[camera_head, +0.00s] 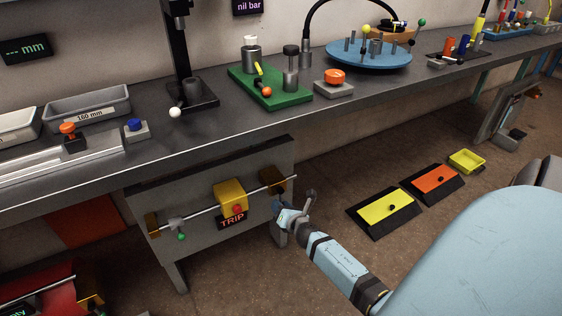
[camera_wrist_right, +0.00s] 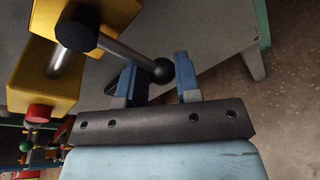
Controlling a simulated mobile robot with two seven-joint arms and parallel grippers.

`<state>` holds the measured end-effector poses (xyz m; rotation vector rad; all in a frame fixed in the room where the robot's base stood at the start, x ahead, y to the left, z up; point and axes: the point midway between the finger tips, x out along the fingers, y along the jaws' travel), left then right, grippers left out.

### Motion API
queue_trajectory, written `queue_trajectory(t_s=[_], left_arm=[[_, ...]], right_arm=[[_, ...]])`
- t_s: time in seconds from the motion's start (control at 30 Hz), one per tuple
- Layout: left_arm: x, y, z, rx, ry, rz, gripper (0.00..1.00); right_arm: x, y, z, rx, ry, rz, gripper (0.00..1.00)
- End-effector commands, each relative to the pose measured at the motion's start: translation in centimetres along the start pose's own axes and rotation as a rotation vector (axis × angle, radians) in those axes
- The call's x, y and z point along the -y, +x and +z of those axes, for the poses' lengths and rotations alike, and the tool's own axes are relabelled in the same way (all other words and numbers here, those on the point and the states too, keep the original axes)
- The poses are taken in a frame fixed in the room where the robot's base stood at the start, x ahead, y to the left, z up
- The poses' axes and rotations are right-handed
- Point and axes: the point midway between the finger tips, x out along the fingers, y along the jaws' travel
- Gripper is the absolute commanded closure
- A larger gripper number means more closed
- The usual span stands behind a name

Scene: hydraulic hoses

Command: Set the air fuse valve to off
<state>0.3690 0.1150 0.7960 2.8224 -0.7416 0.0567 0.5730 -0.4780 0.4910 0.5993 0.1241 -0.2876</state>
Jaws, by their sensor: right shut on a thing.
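A grey panel (camera_head: 200,255) under the bench carries a steel pipe, a yellow block (camera_head: 231,195) with a red button (camera_head: 237,209), and a red TRIP sign (camera_head: 232,221). A small valve with a green ball (camera_head: 182,237) sits left on the pipe. A darker yellow-brown block (camera_head: 272,179) sits at its right end. In the right wrist view, a steel lever (camera_wrist_right: 125,55) runs from a dark hub (camera_wrist_right: 77,36) to a black ball (camera_wrist_right: 160,71). My right gripper (camera_wrist_right: 156,75) is shut on the lever at its ball end; in the head view (camera_head: 290,206) it is beside the panel's right edge. No valve label is readable.
The bench (camera_head: 210,122) overhangs the panel. Yellow (camera_head: 385,208) and orange (camera_head: 432,179) floor plates lie right of the panel, with a yellow tray (camera_head: 466,161) beyond. Red equipment (camera_head: 40,292) stands at the lower left. The floor between panel and plates is clear.

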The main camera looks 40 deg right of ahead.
Motion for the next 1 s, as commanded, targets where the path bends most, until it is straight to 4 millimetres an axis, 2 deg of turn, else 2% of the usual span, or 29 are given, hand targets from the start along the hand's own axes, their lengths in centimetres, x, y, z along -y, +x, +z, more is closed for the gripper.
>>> queue_trajectory(t_s=[0.03,0.1,0.13,0.4,0.53,0.67,1.0], left_arm=[[0.0,0.0,-0.1,0.000,0.000,0.000,0.57],[0.0,0.0,-0.1,-0.001,0.001,0.000,0.57],[0.0,0.0,-0.1,-0.001,0.001,0.000,0.57],[0.1,0.1,-0.1,-0.003,0.002,0.000,0.57],[0.0,0.1,-0.5,-0.008,0.004,0.000,0.57],[-0.1,0.2,-1.3,-0.031,0.008,-0.001,0.57],[-0.3,0.0,-2.3,-0.076,0.008,-0.005,0.57]], right_arm=[[0.3,0.2,0.8,0.012,0.000,-0.006,0.62],[0.3,0.2,0.8,0.012,0.000,-0.005,0.46],[0.2,0.2,0.8,0.011,0.000,-0.005,0.43],[0.1,0.0,0.4,0.005,0.000,-0.002,0.43],[0.1,-1.0,0.3,0.004,0.001,-0.002,0.43],[0.1,-3.4,0.4,0.003,0.001,-0.003,0.43],[0.2,-10.9,0.4,0.007,0.003,-0.005,0.43]])
